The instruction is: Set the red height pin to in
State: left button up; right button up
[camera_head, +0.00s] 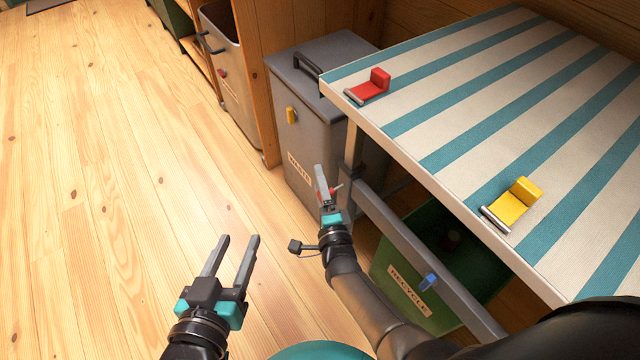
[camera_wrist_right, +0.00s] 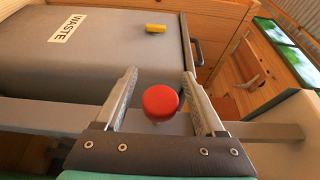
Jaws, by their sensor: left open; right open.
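The red height pin shows in the right wrist view as a round red knob (camera_wrist_right: 160,102) in front of a grey metal bar of the table frame. In the head view only a small red bit (camera_head: 337,189) shows beside my right gripper (camera_head: 320,172). That gripper is open, with one finger on each side of the knob in the wrist view (camera_wrist_right: 163,85). I cannot tell whether the fingers touch it. How far the pin sits in is not clear. My left gripper (camera_head: 237,240) is open and empty above the wooden floor.
The striped table (camera_head: 465,90) carries a red clip (camera_head: 370,86) and a yellow clip (camera_head: 512,204). A grey waste bin (camera_head: 315,135) stands behind my right gripper. A green recycle bin (camera_head: 460,260) is under the table, near a blue catch (camera_head: 428,282). The floor at left is clear.

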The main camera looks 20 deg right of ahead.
grip_shut()
dwell(0.5)
dwell(0.8)
